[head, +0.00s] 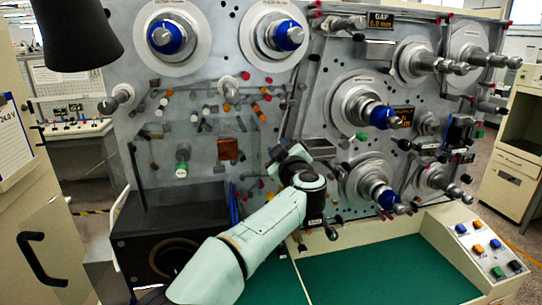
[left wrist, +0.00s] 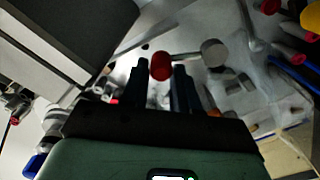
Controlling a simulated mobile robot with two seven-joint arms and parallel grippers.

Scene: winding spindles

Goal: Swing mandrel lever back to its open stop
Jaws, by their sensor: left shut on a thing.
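My left gripper (head: 290,155) is at the grey machine panel, low in the middle of the head view; its wrist hides much of what is in front of it. In the left wrist view its two dark fingers (left wrist: 163,88) stand on either side of a red knob (left wrist: 160,66). The gripper is shut on this red-knobbed lever, which seems to be the mandrel lever. My right gripper is not in view.
Spindles with blue hubs (head: 378,115) stick out of the panel (head: 225,105) to the right of my wrist. A grey cylinder (left wrist: 214,52) stands close beside the red knob. Below is a clear green work surface (head: 375,275), with a button box (head: 487,250) at its right.

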